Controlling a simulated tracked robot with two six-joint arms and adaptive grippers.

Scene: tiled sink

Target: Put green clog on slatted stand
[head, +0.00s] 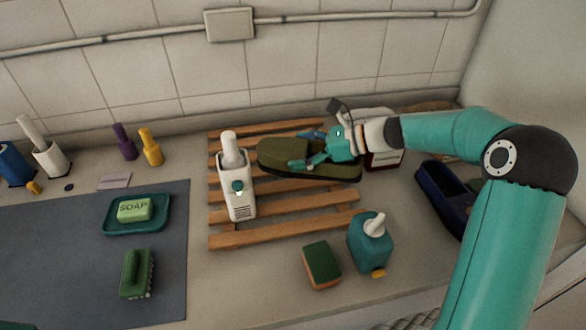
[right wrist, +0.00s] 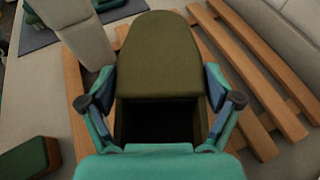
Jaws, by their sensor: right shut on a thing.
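The green clog (head: 280,156) is dark olive, with its closed toe pointing left in the head view. It is at the slatted stand (head: 283,235), over its wooden slats; I cannot tell whether it touches them. My right gripper (head: 318,150) is shut on the clog, with a finger on each side near its open heel end. In the right wrist view the clog (right wrist: 165,60) lies between the two fingers (right wrist: 165,95), and slats (right wrist: 265,70) show on both sides.
A white bottle (head: 240,195) stands on the stand's left part, close to the clog's toe. A sponge (head: 321,264) and a teal pump bottle (head: 369,242) are in front. A soap dish (head: 137,226) is left.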

